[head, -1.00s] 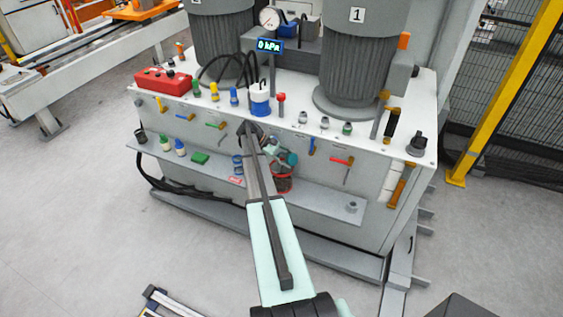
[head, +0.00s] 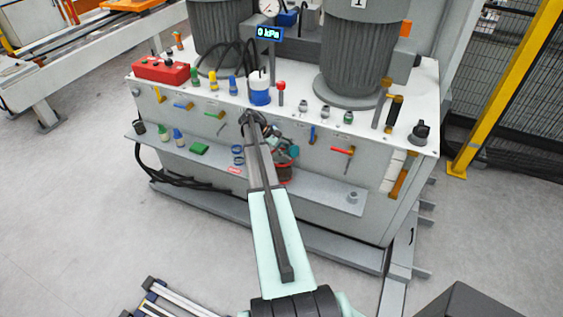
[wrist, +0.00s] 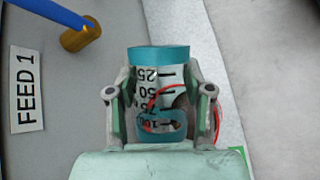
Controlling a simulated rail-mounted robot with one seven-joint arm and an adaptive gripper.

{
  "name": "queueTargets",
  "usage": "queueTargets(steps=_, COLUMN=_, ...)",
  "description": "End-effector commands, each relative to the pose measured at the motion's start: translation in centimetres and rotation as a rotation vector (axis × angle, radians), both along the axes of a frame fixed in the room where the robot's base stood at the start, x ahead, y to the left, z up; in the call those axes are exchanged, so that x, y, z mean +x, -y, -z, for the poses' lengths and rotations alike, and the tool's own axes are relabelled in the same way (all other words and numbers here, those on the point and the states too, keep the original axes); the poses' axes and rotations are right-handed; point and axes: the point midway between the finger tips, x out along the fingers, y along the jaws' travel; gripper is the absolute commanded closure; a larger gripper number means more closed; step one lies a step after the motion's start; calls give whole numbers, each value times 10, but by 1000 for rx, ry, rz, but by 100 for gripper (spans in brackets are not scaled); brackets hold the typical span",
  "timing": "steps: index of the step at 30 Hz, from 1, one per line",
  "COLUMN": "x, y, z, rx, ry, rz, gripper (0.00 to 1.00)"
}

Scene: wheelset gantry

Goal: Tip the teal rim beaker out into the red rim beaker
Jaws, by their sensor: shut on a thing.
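My gripper (wrist: 160,92) is shut around the teal rim beaker (wrist: 158,56), a clear beaker with black volume marks and a teal rim. In the head view the teal rim beaker (head: 291,151) looks tilted beside my gripper (head: 279,143), above the shelf. The red rim beaker (head: 283,174) stands on the shelf just below it, partly hidden by my arm and gripper. In the wrist view a thin red curve of the red rim beaker (wrist: 178,88) shows behind and through the held beaker. The contents of both beakers cannot be made out.
The grey shelf (head: 320,195) runs along the cabinet front. Coloured valve levers (head: 343,151) stick out above the shelf. The shelf's right part is mostly clear.

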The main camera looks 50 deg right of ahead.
Motion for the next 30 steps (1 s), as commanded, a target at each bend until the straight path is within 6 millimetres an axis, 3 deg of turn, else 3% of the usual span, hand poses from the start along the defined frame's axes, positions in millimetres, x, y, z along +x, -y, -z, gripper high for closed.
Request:
queueTargets(steps=8, x=-5, y=-1, z=4, rx=-11, ry=62, rz=0, gripper=92)
queueTargets(steps=30, x=-21, y=-5, z=26, rx=-81, ry=464, rz=2, gripper=92)
